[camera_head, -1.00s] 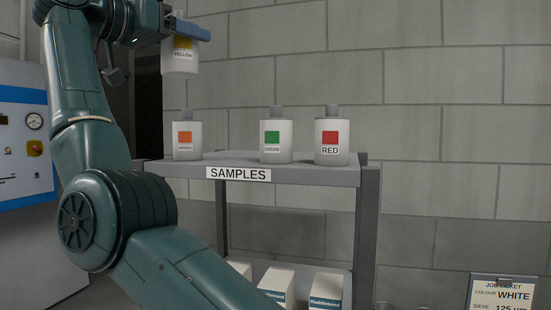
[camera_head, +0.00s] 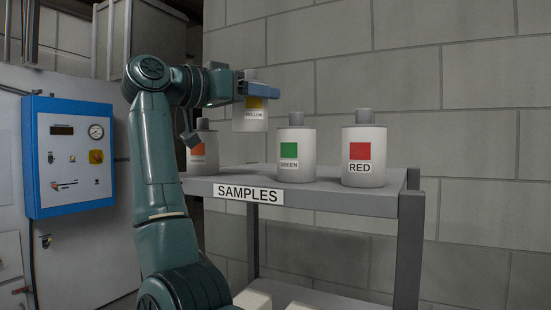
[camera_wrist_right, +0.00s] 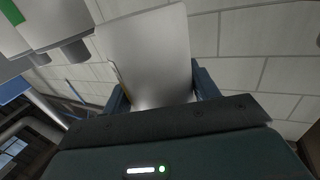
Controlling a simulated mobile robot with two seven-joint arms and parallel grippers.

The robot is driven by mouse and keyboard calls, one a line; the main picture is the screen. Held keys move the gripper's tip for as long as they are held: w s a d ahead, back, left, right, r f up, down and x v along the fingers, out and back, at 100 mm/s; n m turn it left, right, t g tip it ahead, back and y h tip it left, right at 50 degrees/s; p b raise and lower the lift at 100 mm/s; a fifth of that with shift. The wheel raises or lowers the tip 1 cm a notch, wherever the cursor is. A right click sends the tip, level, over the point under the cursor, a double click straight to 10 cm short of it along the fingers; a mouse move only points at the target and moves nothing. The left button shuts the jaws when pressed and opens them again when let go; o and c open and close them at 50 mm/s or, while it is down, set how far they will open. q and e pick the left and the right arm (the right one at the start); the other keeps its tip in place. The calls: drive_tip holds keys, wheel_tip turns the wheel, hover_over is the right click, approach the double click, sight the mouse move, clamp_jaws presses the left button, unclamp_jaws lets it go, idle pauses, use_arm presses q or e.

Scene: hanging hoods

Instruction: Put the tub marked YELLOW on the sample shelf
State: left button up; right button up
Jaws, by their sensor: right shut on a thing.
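The tub marked YELLOW (camera_head: 251,122) is white with a yellow patch. My right gripper (camera_head: 258,90) is shut on its upper part and holds it upright in the air. In the head view it appears above the sample shelf (camera_head: 225,186), in the gap between the orange-patched tub and the green one. Its base is clear of the shelf top. In the right wrist view the pale tub (camera_wrist_right: 148,50) sits between the blue fingers of my right gripper (camera_wrist_right: 160,92). My left gripper is not in view.
On the shelf stand an orange-patched tub (camera_head: 197,153), partly behind my arm, a GREEN tub (camera_head: 297,168) and a RED tub (camera_head: 364,168). The front edge carries a SAMPLES label (camera_head: 248,194). A blue control panel (camera_head: 70,180) is at the left.

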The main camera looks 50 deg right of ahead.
sight(252, 112)
wheel_tip(252, 112, down, 3)
drive_tip(key=shift+w+a+f, duration=0.1)
drive_tip(key=shift+f, duration=2.35)
drive_tip(key=shift+f, duration=0.1)
drive_tip(key=o, duration=0.5)
drive_tip(key=shift+f, duration=0.1)
drive_tip(key=shift+a, duration=0.1)
drive_tip(key=a, duration=0.4)
drive_tip(key=a+b, duration=0.1)
drive_tip(key=a, duration=0.2)
drive_tip(key=w+a+b, duration=0.1)
drive_tip(key=a, duration=0.3)
drive_tip(key=shift+a+r, duration=0.2)
drive_tip(key=shift+a, duration=0.15)
drive_tip(key=shift+w, duration=0.1)
